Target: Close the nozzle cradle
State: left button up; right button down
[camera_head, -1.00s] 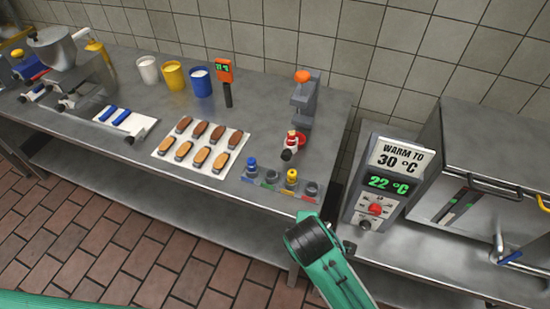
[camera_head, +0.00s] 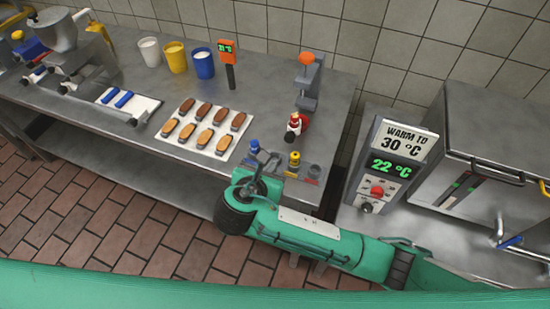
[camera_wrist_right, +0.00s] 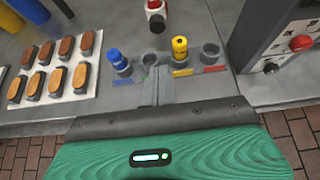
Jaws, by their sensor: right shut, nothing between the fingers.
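I cannot tell for sure which part is the nozzle cradle. A grey stand (camera_head: 309,88) with an orange knob (camera_head: 306,58) stands at the counter's right end. A red and white nozzle piece (camera_head: 294,124) with a dark tip sits at its foot, beside a red round part; its lower end shows in the right wrist view (camera_wrist_right: 156,14). In front is a row of holders with a blue nozzle (camera_wrist_right: 119,60), a yellow nozzle (camera_wrist_right: 180,48) and an empty grey cup (camera_wrist_right: 210,54). My right gripper (camera_head: 266,160) is shut and empty at this row, between blue and yellow.
A white tray of several oblong pastries (camera_head: 188,143) lies left of the row. Cups (camera_head: 204,64) and an orange thermometer (camera_head: 227,52) stand behind. A control panel reading 22 °C (camera_head: 385,165) and a steel cabinet (camera_head: 500,130) stand to the right.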

aim_at(294, 126)
jog(key=p+x, duration=0.1)
jog(key=x, duration=0.8)
jog(key=shift+r, duration=0.15)
jog(key=shift+w+d+r+p, duration=0.1)
jog(key=shift+w+d+p, duration=0.15)
jog(key=shift+w, duration=0.3)
jog(key=shift+w+d+p, duration=0.15)
jog(key=shift+w+p, duration=0.2)
jog(key=shift+w, duration=0.25)
jog(key=shift+w+d, duration=0.2)
jog(key=shift+w, duration=0.4)
jog(key=w, duration=0.2)
jog(key=w+d+p, duration=0.1)
jog(key=w, duration=0.1)
jog(key=w+d+p, duration=0.1)
jog(key=w, duration=0.2)
jog(key=shift+d, duration=0.15)
jog(key=shift+w+r, duration=0.1)
jog(key=shift+d, duration=0.1)
